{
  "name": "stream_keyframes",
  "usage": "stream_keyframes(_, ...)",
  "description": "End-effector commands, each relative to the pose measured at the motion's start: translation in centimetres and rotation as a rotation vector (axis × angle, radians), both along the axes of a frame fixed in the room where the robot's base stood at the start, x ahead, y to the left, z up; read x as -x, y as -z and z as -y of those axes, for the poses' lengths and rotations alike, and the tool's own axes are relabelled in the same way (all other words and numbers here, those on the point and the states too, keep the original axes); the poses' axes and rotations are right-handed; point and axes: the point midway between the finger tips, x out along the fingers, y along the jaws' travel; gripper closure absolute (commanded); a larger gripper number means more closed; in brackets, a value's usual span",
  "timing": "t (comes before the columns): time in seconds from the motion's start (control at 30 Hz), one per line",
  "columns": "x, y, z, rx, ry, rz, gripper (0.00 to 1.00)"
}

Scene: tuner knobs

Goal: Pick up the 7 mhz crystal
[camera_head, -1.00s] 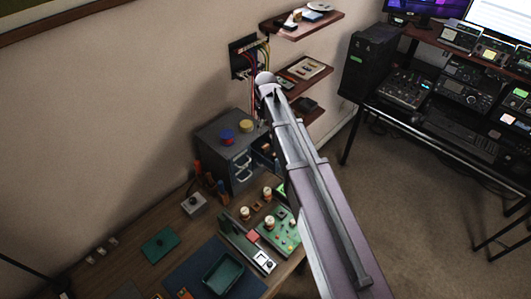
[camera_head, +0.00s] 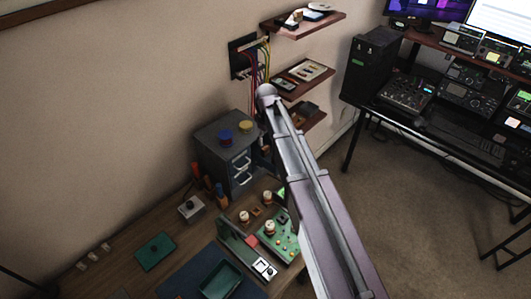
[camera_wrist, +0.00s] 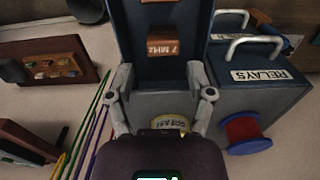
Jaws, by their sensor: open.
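The 7 MHz crystal, a small brown block with a white "7 MHz" label (camera_wrist: 160,45), sits inside an open dark blue-grey drawer (camera_wrist: 196,25) in the wrist view. My gripper (camera_wrist: 160,72) is open, with one grey finger on each side of the drawer's width. The crystal lies just beyond the fingertips, roughly centred between them, and nothing is held. In the head view, my arm hides the gripper and most of the open drawer beside the grey cabinet (camera_head: 212,160).
Another brown block (camera_wrist: 158,3) lies deeper in the drawer. A drawer labelled RELAYS (camera_wrist: 258,76) with metal handles is close on the right. A red-and-blue spool (camera_wrist: 246,132) and a yellow-labelled spool (camera_wrist: 172,122) are near. Coloured wires (camera_wrist: 92,125) and wall shelves (camera_head: 298,76) flank the left.

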Motion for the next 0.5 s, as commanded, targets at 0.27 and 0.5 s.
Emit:
stream_keyframes(0.27,0.0,0.1,0.0,0.000,0.000,0.000,0.31)
stream_keyframes(0.5,0.1,1.3,-0.1,0.000,0.000,0.000,0.31)
